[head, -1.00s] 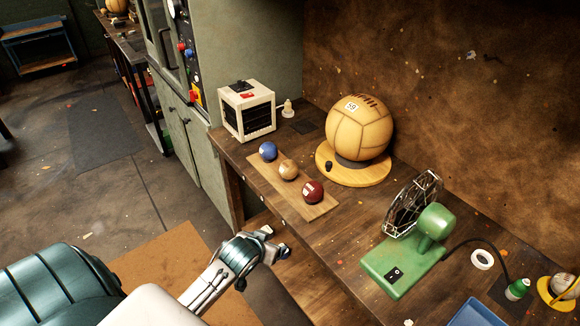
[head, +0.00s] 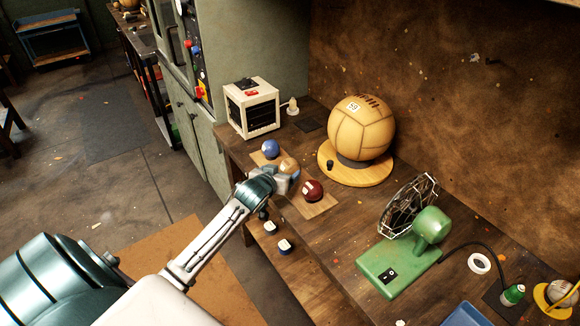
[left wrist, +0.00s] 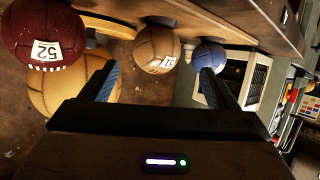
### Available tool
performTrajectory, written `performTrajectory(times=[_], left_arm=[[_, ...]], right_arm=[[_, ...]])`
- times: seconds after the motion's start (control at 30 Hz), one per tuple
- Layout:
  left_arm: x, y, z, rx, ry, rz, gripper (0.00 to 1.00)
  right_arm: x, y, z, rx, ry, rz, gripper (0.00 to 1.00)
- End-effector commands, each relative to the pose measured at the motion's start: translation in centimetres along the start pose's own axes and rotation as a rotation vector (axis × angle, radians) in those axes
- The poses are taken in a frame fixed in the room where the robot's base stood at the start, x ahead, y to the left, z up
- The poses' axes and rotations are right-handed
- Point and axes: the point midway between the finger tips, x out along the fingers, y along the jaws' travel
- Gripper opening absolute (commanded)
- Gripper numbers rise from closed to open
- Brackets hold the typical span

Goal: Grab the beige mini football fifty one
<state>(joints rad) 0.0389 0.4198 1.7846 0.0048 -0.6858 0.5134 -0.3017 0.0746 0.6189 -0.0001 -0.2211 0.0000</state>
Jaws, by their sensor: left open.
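The beige mini football (head: 289,166) with a 51 tag sits on a small wooden board (head: 321,208) on the workbench, between a blue ball (head: 271,148) and a dark red ball (head: 312,190). In the head view my left gripper (head: 284,180) partly covers it from the front. In the left wrist view the beige ball (left wrist: 157,50) shows ahead between the two open, empty fingers of the left gripper (left wrist: 160,78). I cannot tell whether they touch it. The red ball (left wrist: 43,36) there is tagged 52. My right gripper is not in view.
A large tan ball (head: 362,128) tagged 59 rests on a round wooden stand (head: 350,174) behind the board. A white boxy device (head: 252,108) stands at the back left. A green fan (head: 405,262) stands to the right. Bare bench lies between the board and fan.

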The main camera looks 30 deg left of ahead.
Motion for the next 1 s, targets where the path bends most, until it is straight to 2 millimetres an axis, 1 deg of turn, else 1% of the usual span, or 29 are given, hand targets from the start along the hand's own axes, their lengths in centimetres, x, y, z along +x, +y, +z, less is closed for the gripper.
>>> performTrajectory(times=[0.03, 0.1, 0.27, 0.37, 0.5, 0.63, 0.8, 1.0], left_arm=[[0.7, 0.0, -0.2, -0.002, 0.000, 0.000, 0.82], [1.3, 0.0, -0.1, -0.001, -0.001, 0.000, 0.82], [2.2, 0.1, -0.1, -0.001, -0.001, 0.001, 0.82], [3.0, 0.2, -0.2, -0.001, -0.001, 0.000, 0.82], [4.8, 0.5, -0.1, -0.001, -0.002, 0.000, 0.82], [6.3, 0.5, 0.1, -0.001, -0.002, 0.000, 0.82], [7.0, 0.5, 0.2, 0.001, -0.001, 0.001, 0.82], [7.1, 0.5, 0.3, 0.002, -0.001, 0.001, 0.82]], right_arm=[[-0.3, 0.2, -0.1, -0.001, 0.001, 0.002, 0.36], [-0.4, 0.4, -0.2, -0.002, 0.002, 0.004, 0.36], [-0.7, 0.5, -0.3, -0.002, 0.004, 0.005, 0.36], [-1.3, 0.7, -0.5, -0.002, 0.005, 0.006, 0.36], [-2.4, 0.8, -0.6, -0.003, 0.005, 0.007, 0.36], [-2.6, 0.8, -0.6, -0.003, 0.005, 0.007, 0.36], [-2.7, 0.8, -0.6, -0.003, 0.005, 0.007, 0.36], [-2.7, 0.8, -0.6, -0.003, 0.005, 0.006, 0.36]])
